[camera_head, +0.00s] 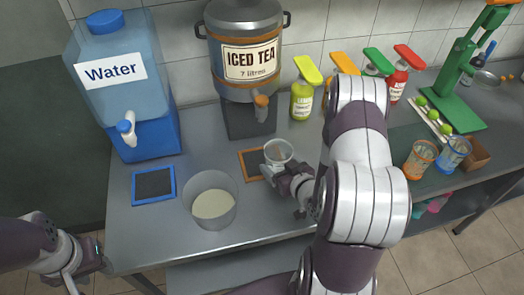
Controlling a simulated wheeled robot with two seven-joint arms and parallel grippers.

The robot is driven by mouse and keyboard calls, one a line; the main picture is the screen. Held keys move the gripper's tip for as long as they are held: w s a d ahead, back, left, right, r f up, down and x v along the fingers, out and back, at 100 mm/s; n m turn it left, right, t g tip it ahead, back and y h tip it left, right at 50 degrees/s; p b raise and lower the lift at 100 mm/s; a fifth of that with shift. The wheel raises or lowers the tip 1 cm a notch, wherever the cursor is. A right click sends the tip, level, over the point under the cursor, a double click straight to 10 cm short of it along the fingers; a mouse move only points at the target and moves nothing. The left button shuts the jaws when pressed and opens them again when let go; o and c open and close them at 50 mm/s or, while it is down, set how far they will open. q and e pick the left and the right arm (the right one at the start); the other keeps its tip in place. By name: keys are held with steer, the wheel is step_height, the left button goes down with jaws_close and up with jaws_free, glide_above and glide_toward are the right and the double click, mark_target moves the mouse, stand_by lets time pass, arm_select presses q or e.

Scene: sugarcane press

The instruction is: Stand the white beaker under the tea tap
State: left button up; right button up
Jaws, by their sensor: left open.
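The white beaker (279,151), clear with a pale rim, is at the right part of a wood-framed dark pad (249,161), in front of the iced tea dispenser (246,38). The orange-brown tea tap (261,106) is above and a little left of the beaker. My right gripper (276,171) is at the beaker's near side and hides its lower part. I cannot tell whether the fingers press on it, or whether its base touches the pad. My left gripper (82,279) is open and empty at the lower left, off the counter's front left corner.
A water dispenser (118,85) stands at the left, with a blue-framed pad (153,185) before it. A clear bowl (211,200) is left of my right gripper. Syrup bottles (302,101), a green press (458,100), an orange beaker (420,159) and a blue beaker (453,153) are at the right.

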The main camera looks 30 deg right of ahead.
steer(key=w, duration=0.7)
steer(key=shift+w+p, duration=0.35)
steer(key=shift+w, duration=0.8)
step_height(320, 180, down, 4)
steer(key=shift+r, duration=0.1)
steer(key=shift+s, duration=0.1)
